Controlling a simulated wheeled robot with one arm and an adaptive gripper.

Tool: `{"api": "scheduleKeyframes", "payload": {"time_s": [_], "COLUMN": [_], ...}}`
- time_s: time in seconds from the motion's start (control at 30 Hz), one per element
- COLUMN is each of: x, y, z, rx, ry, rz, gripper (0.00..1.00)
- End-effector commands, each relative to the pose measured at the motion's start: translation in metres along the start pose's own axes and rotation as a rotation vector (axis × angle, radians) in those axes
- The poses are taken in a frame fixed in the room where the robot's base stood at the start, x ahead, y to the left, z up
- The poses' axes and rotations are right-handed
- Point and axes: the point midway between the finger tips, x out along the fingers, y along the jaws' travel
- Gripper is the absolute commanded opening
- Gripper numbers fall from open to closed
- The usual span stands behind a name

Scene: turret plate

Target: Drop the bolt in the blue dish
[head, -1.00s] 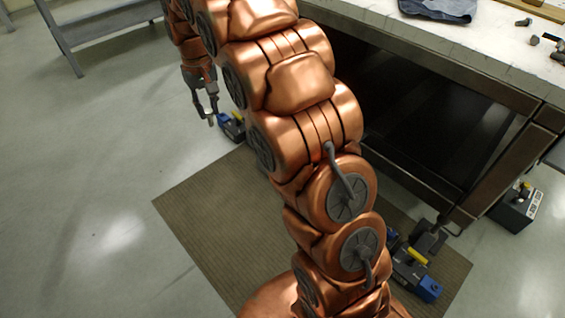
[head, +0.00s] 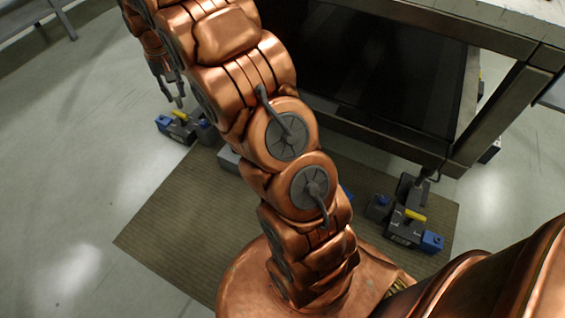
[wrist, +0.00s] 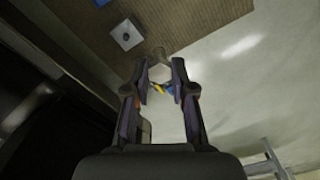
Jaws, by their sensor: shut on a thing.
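In the head view my gripper (head: 173,98) hangs at the upper left, beside the workbench and above the floor; the bolt is too small to make out there. No blue dish shows in the current views.
The workbench (head: 500,40) stands at the upper right, its top mostly out of frame. A ribbed brown mat (head: 185,225) covers the floor below. Grey-and-blue devices with yellow handles stand below my gripper (head: 180,122) and at right (head: 405,228). Open floor (head: 60,190) lies left.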

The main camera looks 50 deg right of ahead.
Motion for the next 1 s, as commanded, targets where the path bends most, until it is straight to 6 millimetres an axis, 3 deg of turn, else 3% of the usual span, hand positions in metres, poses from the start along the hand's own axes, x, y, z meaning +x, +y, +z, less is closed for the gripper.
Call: {"api": "scheduleKeyframes", "payload": {"time_s": [0.03, 0.23, 0.53, 0.77, 1.0], "x": [0.032, 0.111, 0.231, 0.323, 0.419], "y": [0.014, 0.065, 0.144, 0.203, 0.261], "z": [-0.005, -0.020, -0.026, -0.016, 0.006], "rx": [0.045, 0.219, 0.476, 0.675, 0.883], "ry": [-0.006, -0.005, -0.003, -0.001, -0.004], "rz": [0.001, 0.000, 0.001, 0.000, -0.001], "gripper": [0.00, 0.00, 0.00, 0.00, 0.00]}}
